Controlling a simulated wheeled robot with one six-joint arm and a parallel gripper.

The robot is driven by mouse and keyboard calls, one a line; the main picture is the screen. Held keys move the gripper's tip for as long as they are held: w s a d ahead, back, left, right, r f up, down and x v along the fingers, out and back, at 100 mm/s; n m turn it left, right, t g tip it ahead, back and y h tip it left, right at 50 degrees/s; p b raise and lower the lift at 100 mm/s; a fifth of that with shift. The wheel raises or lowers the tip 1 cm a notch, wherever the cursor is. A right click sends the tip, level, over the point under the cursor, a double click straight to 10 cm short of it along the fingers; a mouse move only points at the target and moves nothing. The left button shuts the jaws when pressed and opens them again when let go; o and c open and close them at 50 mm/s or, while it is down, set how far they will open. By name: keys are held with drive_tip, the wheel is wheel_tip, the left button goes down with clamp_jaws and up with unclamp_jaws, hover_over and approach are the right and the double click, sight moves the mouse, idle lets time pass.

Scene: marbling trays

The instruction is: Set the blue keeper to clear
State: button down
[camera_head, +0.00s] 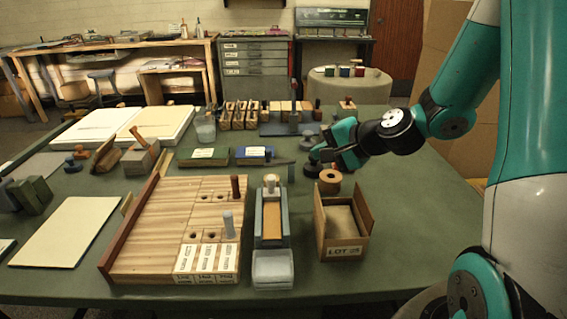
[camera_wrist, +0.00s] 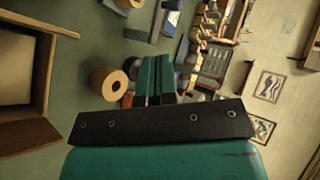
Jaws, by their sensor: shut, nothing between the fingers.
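A pale blue peg (camera_head: 229,225), which may be the blue keeper, stands upright in the front right of the wooden board (camera_head: 150,220). A brown peg (camera_head: 235,187) stands upright behind it. Several open holes show in the board. White labels (camera_head: 205,262) lie along its front edge, their words too small to read. My gripper (camera_head: 318,163) is shut and empty, off to the right of and behind the board, apart from both pegs. Its closed fingers show in the wrist view (camera_wrist: 154,78). No peg can be made out clearly in the wrist view.
A blue-grey holder (camera_head: 272,262) stands right of the board. Right of it are an open box (camera_head: 343,248) marked LOT and a wooden roll (camera_head: 330,181). Green (camera_head: 203,156) and blue (camera_head: 256,155) boxes lie behind the board.

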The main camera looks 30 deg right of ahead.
approach(270, 155)
wheel_tip(270, 155, down, 4)
drive_tip(key=w+a, duration=0.1)
drive_tip(key=w, duration=0.1)
drive_tip(key=shift+w+a+r+p, duration=0.1)
drive_tip(key=shift+w+a+p, duration=0.2)
drive_tip(key=shift+w, duration=0.3)
drive_tip(key=shift+w+a+r+p, duration=0.1)
drive_tip(key=shift+w+a+p, duration=0.15)
drive_tip(key=shift+w+p, duration=0.25)
drive_tip(key=shift+w+a+f, duration=0.1)
drive_tip(key=shift+w+a, duration=0.15)
drive_tip(key=shift+w, duration=0.35)
drive_tip(key=shift+w+a, duration=0.15)
drive_tip(key=shift+w, duration=0.45)
